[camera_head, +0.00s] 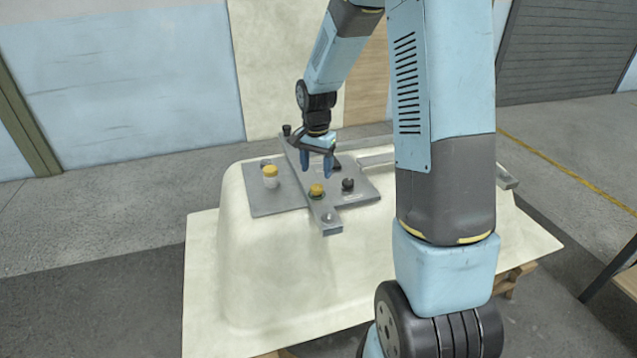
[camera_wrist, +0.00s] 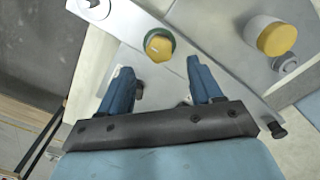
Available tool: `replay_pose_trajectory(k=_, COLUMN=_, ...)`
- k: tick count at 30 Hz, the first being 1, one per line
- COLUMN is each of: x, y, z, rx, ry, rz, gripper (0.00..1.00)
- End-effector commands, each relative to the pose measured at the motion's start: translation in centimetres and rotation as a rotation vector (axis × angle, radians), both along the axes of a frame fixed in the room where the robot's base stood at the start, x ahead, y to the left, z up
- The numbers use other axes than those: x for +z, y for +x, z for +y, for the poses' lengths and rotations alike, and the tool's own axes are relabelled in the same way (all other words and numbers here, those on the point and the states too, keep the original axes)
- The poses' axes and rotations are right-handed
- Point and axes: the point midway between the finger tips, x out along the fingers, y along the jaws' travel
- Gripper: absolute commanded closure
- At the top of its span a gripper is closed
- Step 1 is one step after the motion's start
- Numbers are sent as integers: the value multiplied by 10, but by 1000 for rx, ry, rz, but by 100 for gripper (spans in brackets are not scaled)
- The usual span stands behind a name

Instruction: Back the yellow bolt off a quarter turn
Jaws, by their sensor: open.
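The yellow bolt (camera_head: 316,190) sits on the grey metal bar (camera_head: 332,228) that lies across a flat plate on the upturned tub shell. In the wrist view the bolt (camera_wrist: 159,45) has a faceted yellow head with a dark green ring under it, and it lies ahead of the fingertips. My gripper (camera_head: 329,175) is above the plate, behind the bolt in the head view. Its two blue fingers (camera_wrist: 160,70) are apart with nothing between them. The bolt stands clear of both fingers. A second yellow-topped piece with a white body (camera_head: 270,177) stands left of the bar.
A black knob (camera_head: 348,185) stands on the plate right of the bolt. A dark knob (camera_head: 286,130) stands at the bar's far end. The pale tub shell (camera_head: 270,270) rests on a wooden support. Bare shell surrounds the plate in front.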

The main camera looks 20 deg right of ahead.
Motion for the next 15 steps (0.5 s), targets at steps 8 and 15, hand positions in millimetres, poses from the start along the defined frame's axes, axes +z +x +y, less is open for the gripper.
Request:
replay_pose_trajectory(k=8, x=-44, y=0, z=0, rx=0, ry=0, rz=3, gripper=36)
replay_pose_trajectory(k=15, x=-59, y=0, z=0, rx=1, ry=0, rz=0, gripper=36)
